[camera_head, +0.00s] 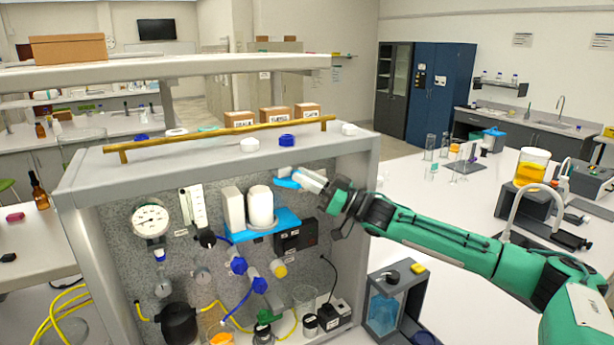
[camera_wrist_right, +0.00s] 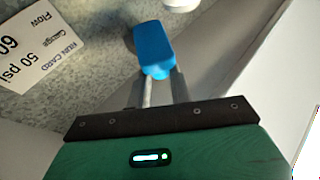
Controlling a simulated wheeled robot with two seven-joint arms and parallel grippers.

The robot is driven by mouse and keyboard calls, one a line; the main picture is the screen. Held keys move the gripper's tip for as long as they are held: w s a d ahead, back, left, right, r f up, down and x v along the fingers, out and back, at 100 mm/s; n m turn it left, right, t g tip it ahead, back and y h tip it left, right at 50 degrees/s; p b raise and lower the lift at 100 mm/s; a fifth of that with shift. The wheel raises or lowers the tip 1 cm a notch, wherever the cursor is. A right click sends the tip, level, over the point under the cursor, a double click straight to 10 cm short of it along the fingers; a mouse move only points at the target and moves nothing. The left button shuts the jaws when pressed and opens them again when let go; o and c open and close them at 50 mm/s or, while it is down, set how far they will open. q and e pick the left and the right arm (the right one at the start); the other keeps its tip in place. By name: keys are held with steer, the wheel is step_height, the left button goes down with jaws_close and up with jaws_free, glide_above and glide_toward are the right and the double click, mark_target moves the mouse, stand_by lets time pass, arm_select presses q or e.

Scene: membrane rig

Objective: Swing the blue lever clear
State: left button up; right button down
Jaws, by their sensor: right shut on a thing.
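The blue lever (camera_head: 287,183) shows at the upper right of the speckled panel, at the tips of my right gripper (camera_head: 300,180). In the right wrist view the blue lever (camera_wrist_right: 153,47) is a rounded blue block. The right gripper (camera_wrist_right: 158,76) is shut on it, with its two pale fingers just behind. The part of the lever between the fingers is hidden, and so is its pivot. My left gripper is not in view.
A blue bracket (camera_head: 262,229) with white cylinders stands just left of and below the lever. A gauge (camera_head: 151,220), blue-handled valves and yellow tubing fill the panel. The rig's right side wall (camera_head: 358,190) is close to my arm. A printed card (camera_wrist_right: 45,35) hangs beside the lever.

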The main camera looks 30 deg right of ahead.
steer(key=shift+a+f, duration=0.1)
steer(key=shift+f, duration=0.3)
steer(key=c, duration=1.3)
jaws_free()
steer(key=shift+s+a, duration=0.1)
steer(key=shift+o, duration=0.2)
steer(key=b+v, duration=0.9)
steer(key=v, duration=0.4)
steer(key=shift+d, duration=0.35)
steer(key=shift+f, duration=0.1)
